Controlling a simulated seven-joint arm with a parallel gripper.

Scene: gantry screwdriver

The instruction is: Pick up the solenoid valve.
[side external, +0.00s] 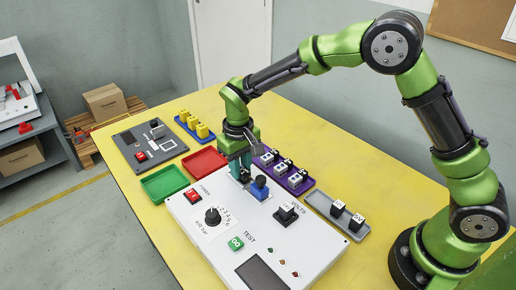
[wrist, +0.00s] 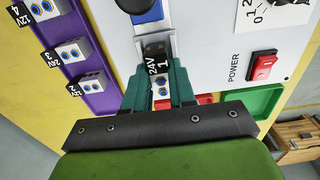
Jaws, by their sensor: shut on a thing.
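My gripper (side external: 240,165) is over the upper edge of the white test panel (side external: 220,245). In the wrist view its dark green fingers (wrist: 160,88) are shut on a small solenoid valve (wrist: 158,68) with a black top marked "24V 1" and blue-ringed ports. The valve is at a metal bracket (wrist: 155,45) on the panel; I cannot tell whether it touches it. Three more valves, marked 2 (wrist: 90,86), 3 (wrist: 70,52) and 4 (wrist: 40,10), sit in the purple tray (wrist: 98,104), right of my gripper in the side view.
A blue block (side external: 260,190) with a dark knob stands close to my gripper. A red tray (side external: 204,163), a green tray (side external: 164,183), a blue tray with yellow parts (side external: 192,128) and a grey tray with black-topped blocks (side external: 338,215) surround the panel.

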